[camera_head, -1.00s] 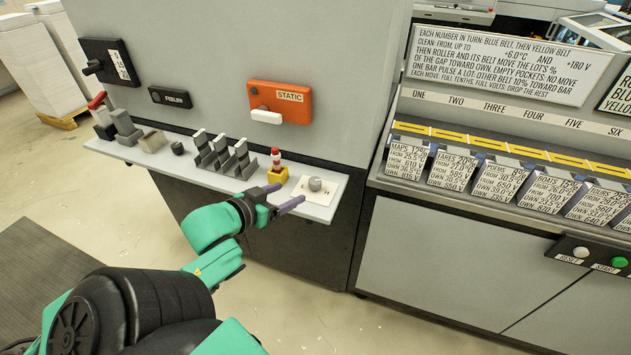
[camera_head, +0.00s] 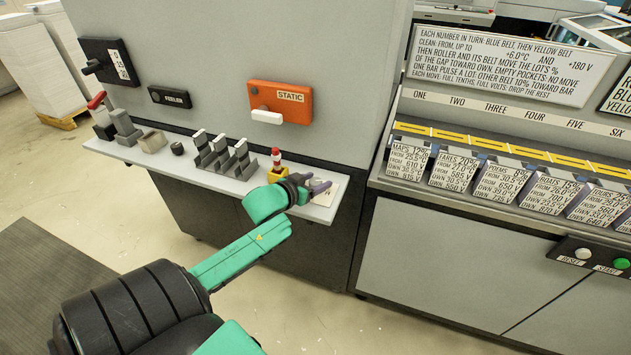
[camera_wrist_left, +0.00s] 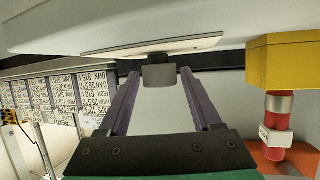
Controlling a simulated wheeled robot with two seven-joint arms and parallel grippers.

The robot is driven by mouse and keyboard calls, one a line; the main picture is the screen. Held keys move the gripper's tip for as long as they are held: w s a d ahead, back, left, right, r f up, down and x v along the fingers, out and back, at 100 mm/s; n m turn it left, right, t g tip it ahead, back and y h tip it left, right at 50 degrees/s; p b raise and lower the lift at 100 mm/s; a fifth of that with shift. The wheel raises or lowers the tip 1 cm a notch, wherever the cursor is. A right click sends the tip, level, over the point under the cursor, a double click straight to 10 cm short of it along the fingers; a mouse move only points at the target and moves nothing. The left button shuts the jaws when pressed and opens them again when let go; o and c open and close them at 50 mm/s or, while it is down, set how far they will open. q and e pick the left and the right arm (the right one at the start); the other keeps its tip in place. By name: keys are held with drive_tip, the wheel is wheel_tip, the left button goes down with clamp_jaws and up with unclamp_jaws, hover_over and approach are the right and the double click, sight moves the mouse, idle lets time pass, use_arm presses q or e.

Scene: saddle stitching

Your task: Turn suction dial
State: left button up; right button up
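The suction dial, a small grey knob (camera_wrist_left: 158,73) on a white plate (camera_wrist_left: 165,48), shows in the left wrist view, where the scene looks upside down. In the head view my left gripper covers the knob, and part of the plate (camera_head: 329,188) shows at the right end of the shelf. My left gripper (camera_head: 314,187) is at the knob. In the left wrist view its two purple fingers (camera_wrist_left: 159,78) are apart, with the knob between their tips and a gap visible on each side. My right gripper is in neither view.
A yellow block with a red-and-white post (camera_head: 277,168) stands just left of the gripper on the shelf (camera_head: 215,180). An orange STATIC box (camera_head: 280,102) is on the wall above. Labelled pockets (camera_head: 453,170) are at right.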

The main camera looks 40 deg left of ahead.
use_arm(q)
clamp_jaws()
drive_tip(key=shift+r+m+h+p, duration=0.25)
drive_tip(key=shift+m+h+p, duration=0.55)
drive_tip(key=shift+p, duration=0.4)
drive_tip(key=shift+a+f+m+h+p, duration=0.15)
drive_tip(key=shift+m+h+p, duration=0.15)
drive_tip(key=shift+m+h, duration=0.45)
drive_tip(key=shift+f+m+h, duration=0.1)
drive_tip(key=shift+m+h, duration=0.15)
drive_tip(key=shift+h, duration=0.3)
drive_tip(key=shift+f+m+g+h+b, duration=0.25)
drive_tip(key=shift+m+g+h+b, duration=0.15)
drive_tip(key=shift+m+h+b, duration=0.7)
drive_tip(key=shift+b, duration=0.6)
drive_tip(key=shift+r+h+b, duration=0.25)
drive_tip(key=shift+h+b, duration=0.15)
drive_tip(key=shift+m+g, duration=0.3)
